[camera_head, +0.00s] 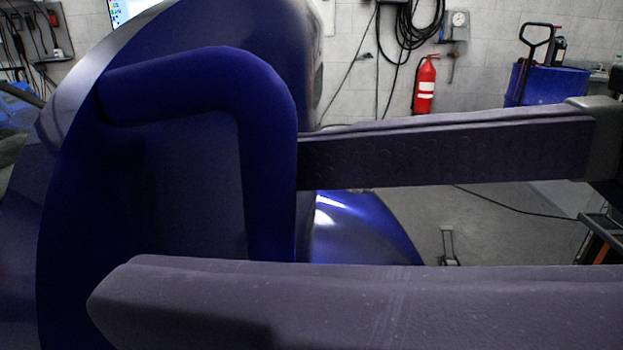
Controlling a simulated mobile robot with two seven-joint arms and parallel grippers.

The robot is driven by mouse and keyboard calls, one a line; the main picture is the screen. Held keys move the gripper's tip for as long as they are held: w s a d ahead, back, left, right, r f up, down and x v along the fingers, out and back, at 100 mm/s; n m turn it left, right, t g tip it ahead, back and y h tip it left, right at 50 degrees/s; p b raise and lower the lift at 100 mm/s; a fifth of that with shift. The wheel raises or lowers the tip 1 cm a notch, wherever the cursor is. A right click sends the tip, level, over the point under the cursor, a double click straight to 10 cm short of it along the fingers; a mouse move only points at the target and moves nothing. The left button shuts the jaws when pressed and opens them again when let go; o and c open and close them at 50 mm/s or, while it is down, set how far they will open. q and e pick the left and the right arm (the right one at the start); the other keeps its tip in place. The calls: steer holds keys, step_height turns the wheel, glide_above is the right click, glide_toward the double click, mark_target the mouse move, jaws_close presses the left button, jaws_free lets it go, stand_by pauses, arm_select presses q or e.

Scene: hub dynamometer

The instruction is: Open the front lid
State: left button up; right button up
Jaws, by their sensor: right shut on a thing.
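A blue bent bar handle (190,82) fills the left of the head view, attached to a large blue curved panel (175,180), which looks like the front lid. The handle runs across the top and then turns down on its right side. My right gripper (215,225) comes in from the right with two long grey-purple fingers. It is shut on the handle's downward part, with one finger behind it and one in front. The front finger hides the lower end of the handle. I cannot tell how far the lid stands open. My left gripper is not in view.
Another blue curved surface (360,225) shows behind, between the fingers. A red fire extinguisher (425,86), hanging black cables (408,25) and a blue cart (548,84) are by the far wall.

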steer(key=f+b+v, duration=0.1)
steer(key=f+v, duration=0.1)
steer(key=v, duration=0.9)
steer(key=shift+d, duration=0.3)
stand_by(0.6)
steer(key=shift+s, duration=0.15)
stand_by(0.4)
